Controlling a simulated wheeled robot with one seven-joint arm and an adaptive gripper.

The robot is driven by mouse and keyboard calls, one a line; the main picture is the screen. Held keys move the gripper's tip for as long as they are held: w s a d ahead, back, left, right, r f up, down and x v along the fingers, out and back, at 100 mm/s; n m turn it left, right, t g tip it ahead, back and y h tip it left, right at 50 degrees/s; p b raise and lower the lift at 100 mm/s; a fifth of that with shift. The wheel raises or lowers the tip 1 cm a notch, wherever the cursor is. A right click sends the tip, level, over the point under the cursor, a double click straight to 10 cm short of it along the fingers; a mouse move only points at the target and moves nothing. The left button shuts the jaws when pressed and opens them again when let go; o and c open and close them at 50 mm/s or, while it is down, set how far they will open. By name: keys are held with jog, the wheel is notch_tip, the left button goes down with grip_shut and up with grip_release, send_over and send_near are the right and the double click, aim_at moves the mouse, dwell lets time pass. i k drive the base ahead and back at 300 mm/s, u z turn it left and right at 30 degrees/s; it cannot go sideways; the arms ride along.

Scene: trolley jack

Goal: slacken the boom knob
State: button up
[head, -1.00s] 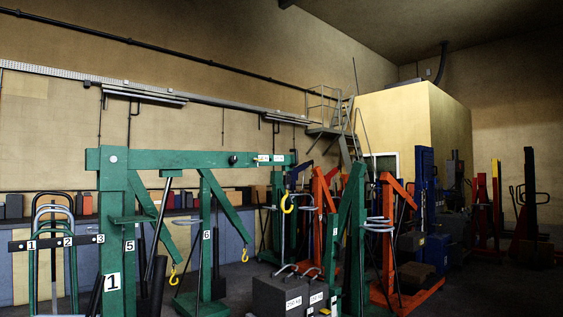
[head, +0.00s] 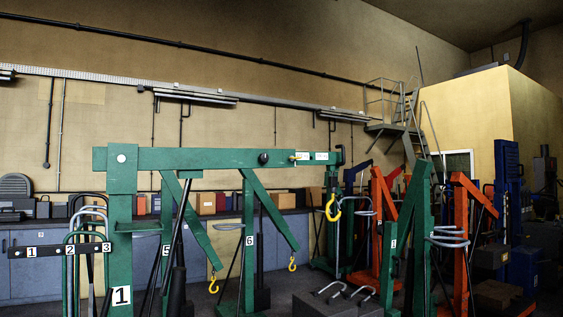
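The green crane marked 1 stands nearest, with its upright post (head: 120,230) at the left. Its green boom (head: 210,158) runs level to the right across the head view. A round black knob (head: 263,158) sits on the near side of the boom, left of a small brass-coloured part (head: 294,158) and a pale marked strip (head: 318,156). A yellow hook (head: 333,207) hangs below the boom's right end. The knob is in plain sight; whether it is tight or slack cannot be told. My gripper is not in view.
A rack of numbered handles (head: 60,250) stands left of the post. Another green crane marked 6 (head: 249,240) stands behind. Dark weights with handles (head: 340,300) sit low in front. Orange cranes (head: 460,240) crowd the right. A bench (head: 30,232) with boxes lines the back wall.

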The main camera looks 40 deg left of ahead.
aim_at(264, 157)
jog(key=i, duration=1.5)
jog(key=u, duration=1.75)
jog(key=k, duration=0.5)
jog(key=u, duration=0.25)
jog(key=i, duration=0.7)
jog(key=u, duration=0.15)
